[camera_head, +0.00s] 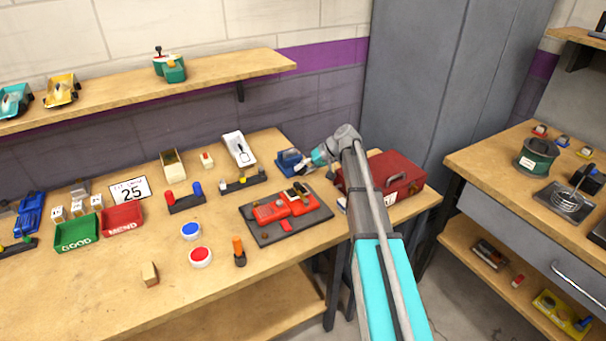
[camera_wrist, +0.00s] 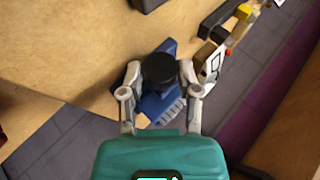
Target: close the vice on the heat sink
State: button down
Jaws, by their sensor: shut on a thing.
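The blue vice (camera_head: 288,160) stands at the back of the workbench, left of the red toolbox. My gripper (camera_head: 308,164) is at its right side. In the wrist view the vice (camera_wrist: 152,106) lies beneath my gripper (camera_wrist: 160,72), whose two fingers are on either side of a round black knob (camera_wrist: 160,69) and are shut on it. A light grey finned piece (camera_wrist: 172,113), which looks like the heat sink, shows at the vice beside the knob. The knob and my gripper hide part of the vice, so I cannot tell how far apart its jaws are.
The red toolbox (camera_head: 392,178) stands close to my arm on the right. A dark tray (camera_head: 262,238) with a red car body (camera_head: 272,211) lies in front of the vice. A white tray (camera_head: 239,149) stands to its left. The bench's front middle has free room.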

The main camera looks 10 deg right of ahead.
jog(key=shift+y, duration=0.4)
jog(key=shift+c, duration=1.5)
grip_release()
jog(key=shift+r+h, duration=0.1)
jog(key=shift+h, duration=0.2)
